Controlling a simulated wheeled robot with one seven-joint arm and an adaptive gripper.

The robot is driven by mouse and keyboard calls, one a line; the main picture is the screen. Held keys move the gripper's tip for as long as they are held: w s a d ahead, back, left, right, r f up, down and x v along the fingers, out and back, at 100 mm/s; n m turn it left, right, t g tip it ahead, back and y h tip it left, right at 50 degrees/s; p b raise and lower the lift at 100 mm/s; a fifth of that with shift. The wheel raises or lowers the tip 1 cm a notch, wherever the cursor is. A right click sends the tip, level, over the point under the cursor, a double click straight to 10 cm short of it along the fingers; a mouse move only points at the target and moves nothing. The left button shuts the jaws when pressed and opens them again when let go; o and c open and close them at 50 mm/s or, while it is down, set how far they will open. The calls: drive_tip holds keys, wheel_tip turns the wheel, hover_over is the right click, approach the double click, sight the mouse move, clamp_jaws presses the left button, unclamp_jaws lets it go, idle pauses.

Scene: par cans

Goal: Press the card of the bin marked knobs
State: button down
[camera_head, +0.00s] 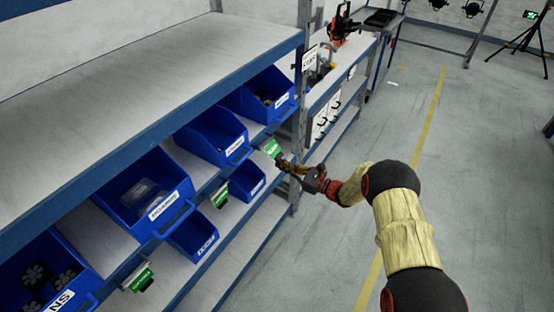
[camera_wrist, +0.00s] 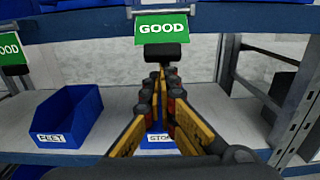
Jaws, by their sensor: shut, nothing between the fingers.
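My gripper (camera_head: 283,162) is shut and empty, with its fingertips close to a green card (camera_head: 271,148) on the shelf edge. In the wrist view the card (camera_wrist: 162,28) reads GOOD, and a dark block (camera_wrist: 166,52) hangs under it. My fingertips (camera_wrist: 160,72) point at this block from below the card; I cannot tell whether they touch it. Blue bins stand above the card: one at the far end (camera_head: 243,104) and one nearer (camera_head: 202,151). Their labels are too small to read, so I cannot tell which is marked knobs.
More green cards hang at the left (camera_head: 220,195) and nearer (camera_head: 140,278). A lower blue bin (camera_wrist: 75,108) is labelled FEET; another (camera_head: 247,188) is partly behind my gripper in the wrist view. A grey upright (camera_wrist: 228,62) stands right of the card.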

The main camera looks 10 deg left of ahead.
drive_tip(key=d+r+g+h+p, duration=0.1)
drive_tip(key=r+h+p, duration=0.1)
drive_tip(key=p, duration=0.2)
drive_tip(key=d+r+h+p, duration=0.1)
drive_tip(key=r+h+p, duration=0.1)
drive_tip(key=p, duration=0.2)
drive_tip(key=s+d+r+g+h+p, duration=0.1)
drive_tip(key=r+h+p, duration=0.1)
drive_tip(key=p, duration=0.2)
drive_tip(key=shift+s+r+g, duration=0.1)
drive_tip(key=shift+r+g, duration=0.15)
drive_tip(key=shift+g, duration=0.05)
drive_tip(key=g+h+p, duration=0.2)
drive_tip(key=h+p, duration=0.4)
drive_tip(key=p, duration=1.2)
approach(280, 158)
drive_tip(key=shift+w+a+r+p, duration=0.35)
drive_tip(key=shift+a+r+p, duration=0.05)
drive_tip(key=shift+a+r, duration=0.2)
drive_tip(key=shift+w+a+r+p, duration=0.35)
drive_tip(key=shift+a+r+p, duration=0.1)
drive_tip(key=shift+r, duration=0.15)
drive_tip(key=shift+w+a+r, duration=0.15)
drive_tip(key=shift+w+a, duration=0.15)
drive_tip(key=shift+a, duration=0.45)
